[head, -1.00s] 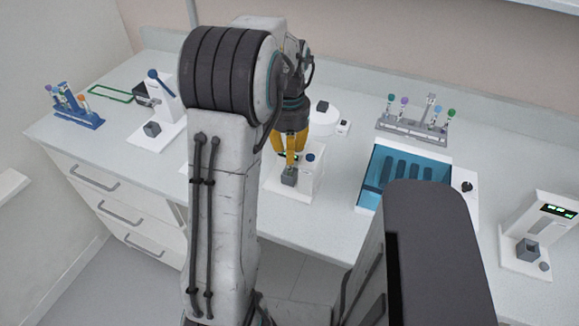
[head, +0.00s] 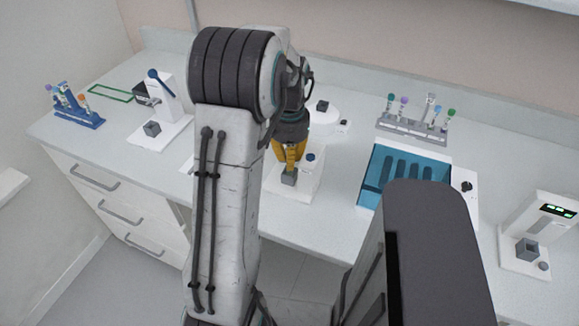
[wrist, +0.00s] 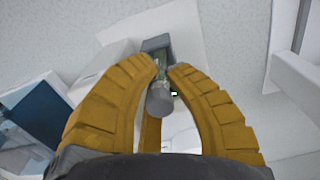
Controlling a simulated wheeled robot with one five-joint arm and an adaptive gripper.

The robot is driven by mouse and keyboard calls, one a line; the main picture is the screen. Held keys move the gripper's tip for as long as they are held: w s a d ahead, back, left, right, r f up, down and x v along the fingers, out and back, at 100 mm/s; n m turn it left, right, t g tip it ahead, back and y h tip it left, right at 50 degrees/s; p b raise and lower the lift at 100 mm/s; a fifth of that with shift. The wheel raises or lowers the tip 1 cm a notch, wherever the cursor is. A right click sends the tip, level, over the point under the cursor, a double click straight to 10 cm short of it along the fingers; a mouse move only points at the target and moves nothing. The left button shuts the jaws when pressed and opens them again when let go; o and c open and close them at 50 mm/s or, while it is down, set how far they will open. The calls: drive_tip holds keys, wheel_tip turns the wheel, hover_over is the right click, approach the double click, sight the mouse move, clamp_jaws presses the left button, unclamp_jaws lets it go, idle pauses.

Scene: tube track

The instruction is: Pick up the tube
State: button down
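The tube (wrist: 160,97) has a grey cap that faces the wrist camera, and its lower end is in a small grey block (wrist: 157,43). The yellow fingers of my gripper (wrist: 166,68) are shut around the tube below the cap, one on each side, with a third finger partly seen behind. In the head view, my gripper (head: 290,165) points down just above the same grey block (head: 288,179) on a white device (head: 308,180). The tube is hidden there by the fingers.
A grey rack (head: 412,130) with several capped tubes and a blue tray (head: 375,185) with slots are to the right. A white device with a green display (head: 540,230) stands far right. A blue rack (head: 80,118) and a white device with a lever (head: 165,105) are left.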

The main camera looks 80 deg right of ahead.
idle(0.3)
drive_tip(key=shift+r, duration=5.05)
drive_tip(key=shift+f, duration=0.3)
drive_tip(key=shift+f+b, duration=3.25)
drive_tip(key=shift+f, duration=1.2)
drive_tip(key=n+p, duration=0.1)
drive_tip(key=n, duration=0.4)
drive_tip(key=shift+r, duration=0.1)
drive_tip(key=n, duration=0.4)
drive_tip(key=shift+n+p, duration=0.4)
drive_tip(key=shift+f, duration=0.2)
